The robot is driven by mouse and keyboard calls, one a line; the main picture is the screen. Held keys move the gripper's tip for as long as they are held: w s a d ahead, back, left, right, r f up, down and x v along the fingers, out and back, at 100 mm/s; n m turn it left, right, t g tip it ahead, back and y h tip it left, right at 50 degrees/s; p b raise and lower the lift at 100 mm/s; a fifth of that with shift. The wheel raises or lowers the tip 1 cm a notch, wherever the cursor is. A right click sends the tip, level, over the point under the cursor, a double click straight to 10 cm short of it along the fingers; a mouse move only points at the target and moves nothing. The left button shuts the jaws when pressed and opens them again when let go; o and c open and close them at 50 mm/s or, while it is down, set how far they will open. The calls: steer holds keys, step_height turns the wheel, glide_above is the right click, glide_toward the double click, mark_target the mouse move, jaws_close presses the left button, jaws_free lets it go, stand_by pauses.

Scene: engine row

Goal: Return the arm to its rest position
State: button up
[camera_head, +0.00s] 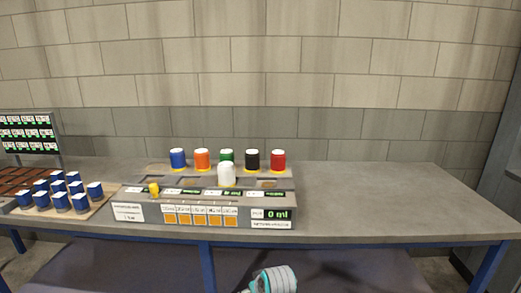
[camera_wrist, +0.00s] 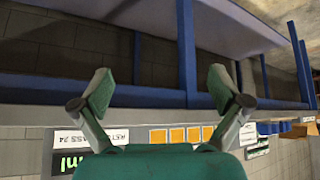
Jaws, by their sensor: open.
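My gripper (camera_wrist: 160,90) shows in the wrist view with its two fingers spread wide and nothing between them. The wrist picture appears upside down, with the blue bench frame (camera_wrist: 187,55) beyond the fingers and the dispensing station's front beneath them. In the head view only a white and teal part of my arm (camera_head: 274,280) shows at the bottom edge, in front of the bench and below its top. The fingers do not show there.
The grey bench (camera_head: 385,200) holds a dispensing station (camera_head: 190,222) with a white container (camera_head: 226,174) and several coloured ones behind it. Several blue cups (camera_head: 61,201) stand at left beside a display rack (camera_head: 28,133). The bench's right side is clear.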

steer(key=s+d+f+m+t, duration=0.2)
steer(key=s+d+f, duration=0.6)
steer(key=s+f, duration=0.55)
steer(key=s+d+f+m+t+h, duration=0.1)
steer(key=s+d, duration=0.2)
steer(key=s, duration=0.6)
steer(key=s+d+t, duration=0.1)
steer(key=s+d, duration=0.3)
steer(key=s, duration=0.5)
steer(key=s+d+r+m+t+h, duration=0.1)
steer(key=s+d+r, duration=0.15)
steer(key=s, duration=0.55)
steer(key=s+d+r+t, duration=0.1)
steer(key=s+r, duration=0.3)
steer(key=s, duration=0.3)
steer(key=s+d+r+m+t+h, duration=0.1)
steer(key=s+r+t, duration=0.1)
steer(key=s+r, duration=0.9)
step_height(320, 180, up, 3)
steer(key=shift+s+d+r, duration=0.1)
steer(key=shift+s+d, duration=0.15)
steer(key=shift+s, duration=0.1)
